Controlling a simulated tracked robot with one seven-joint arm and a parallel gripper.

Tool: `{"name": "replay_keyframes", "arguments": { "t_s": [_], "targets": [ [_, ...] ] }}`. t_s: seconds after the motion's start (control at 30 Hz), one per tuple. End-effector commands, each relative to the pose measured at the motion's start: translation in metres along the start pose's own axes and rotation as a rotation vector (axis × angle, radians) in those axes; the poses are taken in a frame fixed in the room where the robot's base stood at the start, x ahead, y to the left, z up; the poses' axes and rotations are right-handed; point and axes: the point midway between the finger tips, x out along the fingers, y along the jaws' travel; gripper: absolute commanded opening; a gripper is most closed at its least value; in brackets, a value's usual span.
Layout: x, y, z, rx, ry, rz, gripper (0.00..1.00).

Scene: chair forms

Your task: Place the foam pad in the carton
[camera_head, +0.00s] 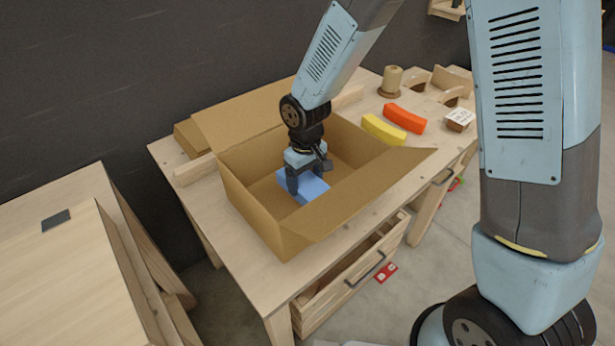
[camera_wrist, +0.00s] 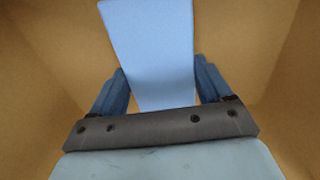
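The foam pad (camera_head: 313,190) is a light blue block, low inside the open cardboard carton (camera_head: 255,212). My gripper (camera_head: 307,176) reaches down into the carton from above, with its fingers at the pad's two sides. In the wrist view the pad (camera_wrist: 155,55) runs forward from between the two blue fingers (camera_wrist: 160,85), which look pressed against its edges. I cannot tell whether the pad's underside touches the carton's floor. The near wall and flap of the carton hide part of its inside.
The carton stands on a wooden workbench (camera_head: 240,281) with an open drawer (camera_head: 352,284). A yellow block (camera_head: 383,129), an orange block (camera_head: 404,118), a spool (camera_head: 392,79) and a small white-topped box (camera_head: 459,118) lie to its right. Another wooden table (camera_head: 75,275) is at left.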

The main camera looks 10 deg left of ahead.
Motion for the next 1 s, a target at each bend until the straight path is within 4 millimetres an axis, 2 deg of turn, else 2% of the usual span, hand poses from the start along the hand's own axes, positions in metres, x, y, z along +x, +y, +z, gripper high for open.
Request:
{"name": "replay_keyframes", "arguments": {
  "t_s": [0.03, 0.23, 0.57, 0.77, 1.0],
  "targets": [
    [0.0, 0.0, 0.0, 0.0, 0.0, 0.0, 0.82],
    [0.0, 0.0, 0.0, 0.0, 0.0, 0.0, 1.0],
    [-0.005, 0.001, 0.0, 0.002, 0.001, 0.0, 1.0],
    [-0.032, 0.001, -0.001, 0.002, 0.003, 0.001, 1.0],
    [-0.078, 0.001, -0.001, 0.002, 0.005, 0.001, 1.0]
  ]
}}
